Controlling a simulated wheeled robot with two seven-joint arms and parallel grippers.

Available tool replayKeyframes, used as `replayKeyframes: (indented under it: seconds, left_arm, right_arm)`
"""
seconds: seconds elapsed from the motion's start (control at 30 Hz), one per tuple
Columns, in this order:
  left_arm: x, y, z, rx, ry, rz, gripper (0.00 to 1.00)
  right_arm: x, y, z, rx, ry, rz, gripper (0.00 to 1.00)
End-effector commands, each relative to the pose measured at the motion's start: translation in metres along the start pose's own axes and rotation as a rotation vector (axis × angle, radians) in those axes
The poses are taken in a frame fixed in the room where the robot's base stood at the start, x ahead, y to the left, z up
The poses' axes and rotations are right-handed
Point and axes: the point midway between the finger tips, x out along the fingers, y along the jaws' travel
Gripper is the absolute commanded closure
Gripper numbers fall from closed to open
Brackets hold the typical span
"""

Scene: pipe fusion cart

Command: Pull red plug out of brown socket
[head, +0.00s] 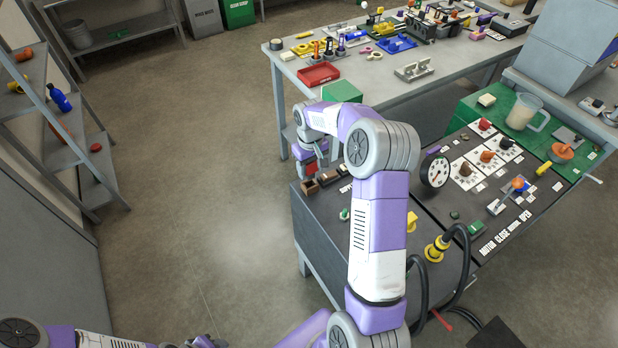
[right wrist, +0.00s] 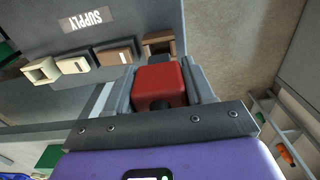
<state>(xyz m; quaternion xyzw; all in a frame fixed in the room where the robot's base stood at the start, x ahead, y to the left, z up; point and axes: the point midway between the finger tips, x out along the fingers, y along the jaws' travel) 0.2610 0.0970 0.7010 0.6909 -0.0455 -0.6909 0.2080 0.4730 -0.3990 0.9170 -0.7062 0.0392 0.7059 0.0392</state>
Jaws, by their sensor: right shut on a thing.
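My right gripper (head: 310,165) is at the left end of the cart's dark panel, shut on the red plug. The red plug (right wrist: 160,84) sits between both fingers in the right wrist view. It also shows small below the gripper in the head view (head: 309,169). The brown socket (right wrist: 158,43) is just beyond the plug in the right wrist view, partly hidden by it. In the head view the brown socket (head: 311,187) is right under the plug; I cannot tell whether they still touch. Part of my left arm shows at the bottom left; its fingers are not clear.
A gauge (head: 435,171) stands on the panel. A workbench with a red tray (head: 318,74) is behind. Floor at left is clear.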

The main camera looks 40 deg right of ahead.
Motion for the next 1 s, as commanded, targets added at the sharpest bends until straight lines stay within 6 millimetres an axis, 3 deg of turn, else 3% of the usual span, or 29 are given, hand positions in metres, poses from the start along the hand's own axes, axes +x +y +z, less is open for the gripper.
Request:
replayKeyframes:
  seconds: [0.37, 1.0]
  left_arm:
    - [-0.004, 0.001, 0.000, 0.000, 0.000, 0.000, 0.57]
    - [-0.042, 0.016, 0.002, 0.000, 0.000, 0.000, 0.57]
  right_arm:
    - [-0.005, 0.000, 0.000, 0.000, 0.000, 0.000, 1.00]
    - [-0.057, 0.000, 0.000, 0.000, 0.001, 0.000, 1.00]
